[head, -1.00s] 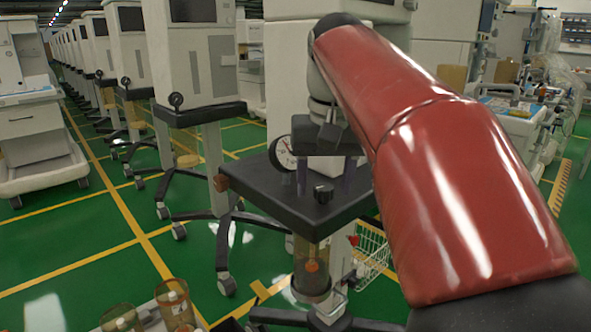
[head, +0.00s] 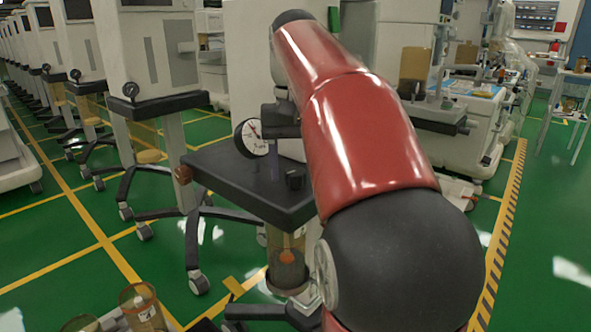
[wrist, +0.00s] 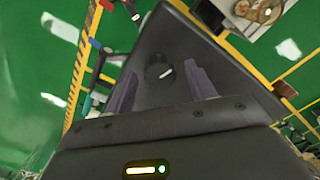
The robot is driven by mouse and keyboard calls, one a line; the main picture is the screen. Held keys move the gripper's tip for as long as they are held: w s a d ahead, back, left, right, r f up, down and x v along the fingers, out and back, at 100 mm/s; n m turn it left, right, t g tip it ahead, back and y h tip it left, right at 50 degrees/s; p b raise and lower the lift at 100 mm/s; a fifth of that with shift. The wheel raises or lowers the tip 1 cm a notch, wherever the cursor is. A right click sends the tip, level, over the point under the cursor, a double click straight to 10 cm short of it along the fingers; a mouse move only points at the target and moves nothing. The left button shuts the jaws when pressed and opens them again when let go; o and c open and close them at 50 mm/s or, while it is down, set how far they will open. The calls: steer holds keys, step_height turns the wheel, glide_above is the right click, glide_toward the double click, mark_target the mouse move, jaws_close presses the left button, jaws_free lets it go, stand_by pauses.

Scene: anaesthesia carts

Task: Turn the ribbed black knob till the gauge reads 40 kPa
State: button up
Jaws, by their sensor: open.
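The black knob (head: 295,178) stands on the dark top of the cart, near its front right corner. In the wrist view the knob (wrist: 158,70) has a pale pointer mark and shows between and beyond the two purple-grey fingers. My gripper (wrist: 162,90) is open and empty, apart from the knob. In the head view its dark body shows above the cart top, beside the gauge, with its fingers partly hidden. The round white gauge (head: 251,138) stands behind the knob to the left. A reddish needle shows, but its scale is too small to read.
The dark cart top (head: 235,180) is otherwise mostly clear. An amber canister (head: 287,262) hangs below its front. More carts stand in a row at the left. Another cart with a blue-topped tray (head: 475,90) stands at the right. Amber jars (head: 140,305) stand at the lower left.

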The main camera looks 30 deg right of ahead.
steer(key=shift+f, duration=0.1)
steer(key=c, duration=1)
steer(key=shift+o, duration=0.2)
steer(key=shift+r+m+p, duration=0.25)
steer(key=shift+m+p, duration=0.35)
steer(key=shift+p, duration=0.05)
steer(key=shift+f+m+p, duration=0.2)
steer(key=shift+m+p, duration=0.2)
steer(key=shift+m, duration=0.5)
steer(key=o, duration=1)
steer(key=shift+c, duration=0.2)
steer(key=shift+r, duration=0.1)
